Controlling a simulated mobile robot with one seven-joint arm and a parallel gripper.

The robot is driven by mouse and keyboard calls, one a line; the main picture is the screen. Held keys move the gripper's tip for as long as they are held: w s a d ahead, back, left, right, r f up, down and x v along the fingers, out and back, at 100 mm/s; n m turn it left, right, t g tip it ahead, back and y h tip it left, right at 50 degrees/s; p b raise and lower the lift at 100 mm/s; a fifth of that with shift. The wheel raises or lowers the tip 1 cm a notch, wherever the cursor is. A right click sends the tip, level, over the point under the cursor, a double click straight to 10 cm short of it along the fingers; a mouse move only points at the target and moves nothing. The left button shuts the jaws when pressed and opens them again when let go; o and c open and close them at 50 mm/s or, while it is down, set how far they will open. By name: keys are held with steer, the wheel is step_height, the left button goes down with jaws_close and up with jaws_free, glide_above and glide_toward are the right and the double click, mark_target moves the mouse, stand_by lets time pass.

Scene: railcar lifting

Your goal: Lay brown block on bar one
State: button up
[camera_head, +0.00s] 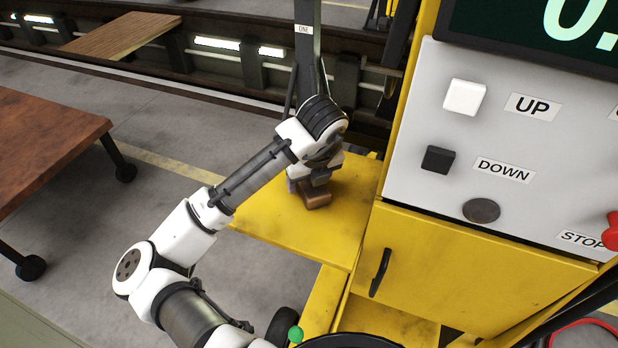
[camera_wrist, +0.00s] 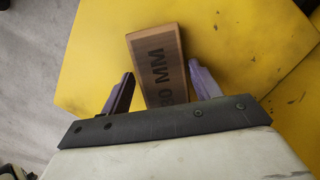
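The brown block (camera_head: 316,196) lies on the yellow shelf (camera_head: 290,230) of the control cabinet, partly hidden by my gripper in the head view. In the wrist view the block (camera_wrist: 157,55) shows a face marked "30 MM", its first digit partly covered. My gripper (camera_wrist: 162,72) is open, with one finger on each side of the block. A thin gap shows beside the right finger; I cannot tell whether the left finger touches. A dark upright post with a "ONE" label (camera_head: 304,30) stands behind my arm; its lower part is partly hidden.
The yellow cabinet (camera_head: 460,260) with UP, DOWN and STOP controls stands close on the right. A brown-topped wheeled table (camera_head: 40,140) is at left. A brown board (camera_head: 120,36) lies near the track at the back. Grey floor between is clear.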

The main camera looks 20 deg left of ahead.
steer(key=shift+o, duration=0.6)
